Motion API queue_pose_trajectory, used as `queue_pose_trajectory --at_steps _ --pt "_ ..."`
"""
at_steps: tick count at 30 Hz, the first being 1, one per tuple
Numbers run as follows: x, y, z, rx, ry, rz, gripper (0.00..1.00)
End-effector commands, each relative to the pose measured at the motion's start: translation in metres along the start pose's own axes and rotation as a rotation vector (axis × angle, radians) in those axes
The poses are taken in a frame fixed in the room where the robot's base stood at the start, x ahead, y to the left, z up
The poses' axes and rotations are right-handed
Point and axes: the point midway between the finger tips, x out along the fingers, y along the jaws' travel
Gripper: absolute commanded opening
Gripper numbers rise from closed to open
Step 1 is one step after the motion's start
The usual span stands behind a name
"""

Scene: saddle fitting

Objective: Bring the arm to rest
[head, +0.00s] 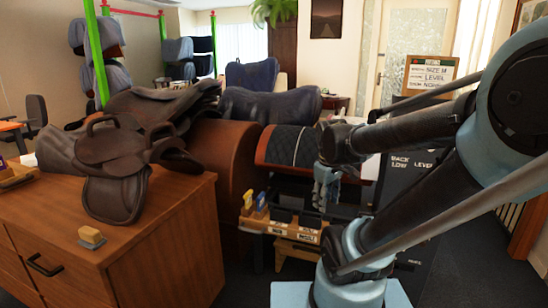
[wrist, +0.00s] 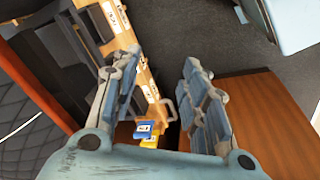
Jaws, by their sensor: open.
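My gripper (head: 326,183) hangs fingers down in the head view, in front of a dark quilted pad (head: 285,147) on a stand. In the wrist view my gripper (wrist: 165,80) has its two fingers wide apart with nothing between them. Below the fingers the wrist view shows the wooden rack's edge, and a blue block (wrist: 146,128) and a yellow block (wrist: 149,142). My arm reaches in from the right of the head view and is bent, with the gripper above the rack.
A brown saddle (head: 115,165) sits on a wooden cabinet (head: 165,225) at left. A wooden rack (head: 285,232) with dark compartments stands low in the middle. A dark board (head: 415,165) with white lettering is behind my arm. Dark floor shows beside the rack (wrist: 205,30).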

Motion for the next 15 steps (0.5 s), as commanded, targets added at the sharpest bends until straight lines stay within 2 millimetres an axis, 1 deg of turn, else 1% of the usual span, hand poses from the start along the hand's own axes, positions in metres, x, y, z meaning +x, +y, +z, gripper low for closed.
queue_pose_trajectory --at_steps 1,7,12,15 --pt "0.002 -0.005 0.013 0.072 0.0 -0.005 0.41" --pt "0.012 -0.024 0.052 0.367 0.001 -0.027 0.41" --pt "0.021 -0.036 0.073 0.555 0.0 -0.041 0.41" --pt "0.024 -0.041 0.079 0.618 -0.001 -0.046 0.41"
